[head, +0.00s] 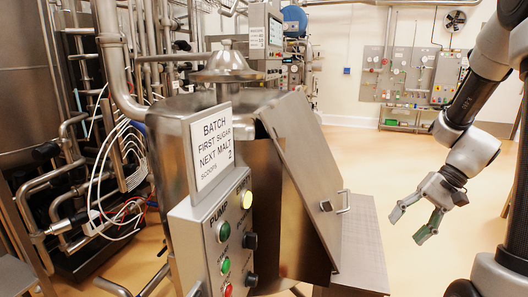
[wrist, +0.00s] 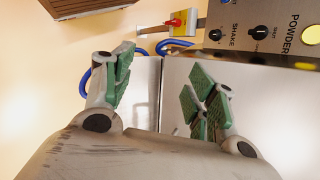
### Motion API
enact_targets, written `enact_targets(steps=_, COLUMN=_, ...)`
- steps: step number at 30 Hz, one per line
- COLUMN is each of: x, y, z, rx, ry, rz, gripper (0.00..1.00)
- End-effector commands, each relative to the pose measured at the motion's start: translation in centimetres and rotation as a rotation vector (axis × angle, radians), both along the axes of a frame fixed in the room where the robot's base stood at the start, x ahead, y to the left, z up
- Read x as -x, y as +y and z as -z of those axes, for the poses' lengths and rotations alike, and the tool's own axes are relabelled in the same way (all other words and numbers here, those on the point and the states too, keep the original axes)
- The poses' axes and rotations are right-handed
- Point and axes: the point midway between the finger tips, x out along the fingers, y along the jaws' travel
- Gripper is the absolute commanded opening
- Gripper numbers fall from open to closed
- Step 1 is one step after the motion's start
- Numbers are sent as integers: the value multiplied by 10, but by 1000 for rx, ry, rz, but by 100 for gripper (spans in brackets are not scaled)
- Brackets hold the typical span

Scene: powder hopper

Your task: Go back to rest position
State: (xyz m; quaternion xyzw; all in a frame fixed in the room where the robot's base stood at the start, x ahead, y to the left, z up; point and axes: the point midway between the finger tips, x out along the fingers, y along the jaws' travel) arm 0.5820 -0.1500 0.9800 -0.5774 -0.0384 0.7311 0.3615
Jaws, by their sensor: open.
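My gripper (head: 412,224) hangs in free air at the right of the head view, pointing down and left, its fingers apart with nothing between them. In the wrist view my gripper (wrist: 158,85) shows two green-padded fingers spread over a shiny metal surface. The metal hopper (head: 232,130) stands left of my gripper in the head view, clearly apart from it. Its flat metal door (head: 310,165) with a handle leans at a slant on its right side. Part of the hopper's inside is hidden.
A control panel (head: 226,245) with buttons and knobs and a batch sign (head: 212,145) face me. A metal ledge (head: 362,240) juts out below the door. The wrist view shows a panel marked SHAKE and POWDER (wrist: 265,30). Open floor (head: 375,160) lies behind my gripper.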

Motion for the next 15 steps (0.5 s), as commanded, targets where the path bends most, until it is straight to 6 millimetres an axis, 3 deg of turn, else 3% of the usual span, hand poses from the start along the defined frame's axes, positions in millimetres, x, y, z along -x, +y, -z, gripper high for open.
enact_targets(steps=6, x=55, y=-15, z=-43, rx=299, ry=-59, rz=-100, gripper=57)
enact_targets(steps=15, x=107, y=-22, z=-104, rx=620, ry=-343, rz=-277, gripper=57)
